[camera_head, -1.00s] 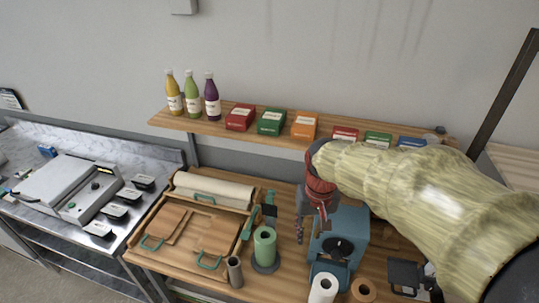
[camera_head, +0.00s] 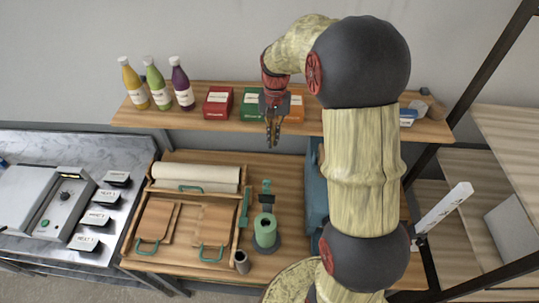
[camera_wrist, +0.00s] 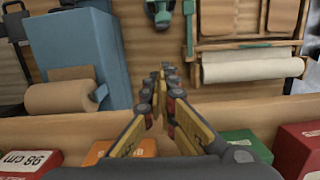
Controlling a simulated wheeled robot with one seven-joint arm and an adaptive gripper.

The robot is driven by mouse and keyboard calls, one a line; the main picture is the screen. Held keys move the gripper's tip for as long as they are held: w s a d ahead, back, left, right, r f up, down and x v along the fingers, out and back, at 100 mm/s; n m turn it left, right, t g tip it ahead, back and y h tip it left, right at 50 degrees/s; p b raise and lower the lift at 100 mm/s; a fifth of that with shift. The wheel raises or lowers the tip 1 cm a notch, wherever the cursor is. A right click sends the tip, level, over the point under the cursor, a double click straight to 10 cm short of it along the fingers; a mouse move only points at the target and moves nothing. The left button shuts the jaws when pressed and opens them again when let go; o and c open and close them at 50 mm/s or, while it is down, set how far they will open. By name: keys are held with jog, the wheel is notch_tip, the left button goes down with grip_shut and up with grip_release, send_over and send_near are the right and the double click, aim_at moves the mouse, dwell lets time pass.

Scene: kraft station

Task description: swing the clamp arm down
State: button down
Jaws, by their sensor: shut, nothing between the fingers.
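My gripper (camera_head: 273,138) is shut and empty, hanging in front of the wall shelf's orange and green boxes. Its closed fingers (camera_wrist: 165,78) point over the wooden bench in the wrist view. I cannot tell for certain which part is the clamp arm. A white bar (camera_head: 441,209) slants upward at the right of the bench, well away from my gripper; its lower end is by my arm. A dark and green upright fitting (camera_head: 266,193) stands behind the green roll (camera_head: 265,230). My arm hides much of the bench's right side.
The wall shelf (camera_head: 225,122) carries bottles and boxes close to my gripper. A blue machine (camera_head: 316,195) stands partly behind my arm; the wrist view shows a brown roll (camera_wrist: 62,98) beside it. A white roll (camera_head: 197,175) and wooden trays (camera_head: 182,226) lie left.

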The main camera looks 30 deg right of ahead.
jog(key=s+a+f+b, duration=0.3)
jog(key=f+b, duration=0.4)
jog(key=f, duration=0.3)
jog(key=shift+s, duration=0.35)
jog(key=shift+a+f, duration=0.1)
jog(key=shift+a, duration=0.05)
